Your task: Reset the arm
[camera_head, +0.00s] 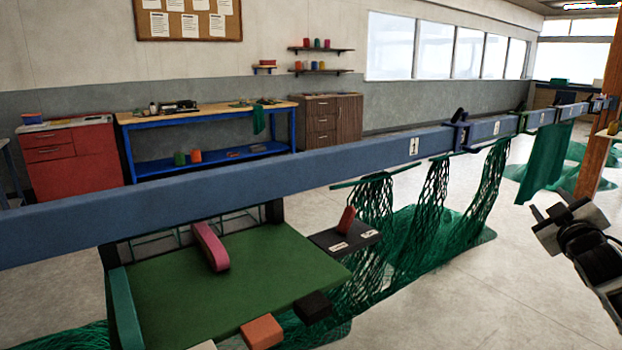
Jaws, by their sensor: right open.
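My right gripper (551,212) is at the right edge of the head view, with its arm coming in from the lower right. Its jaws are open and nothing shows between them. It is apart from the blue beam and the nets, over bare floor in the picture. My left gripper is not in view.
A long blue beam (300,175) crosses the view. Green nets (430,205) hang below it. A green board (230,280) carries a pink curved piece (211,246). A dark shelf (345,236) holds a red-brown block (346,219). A wooden post (600,140) stands right.

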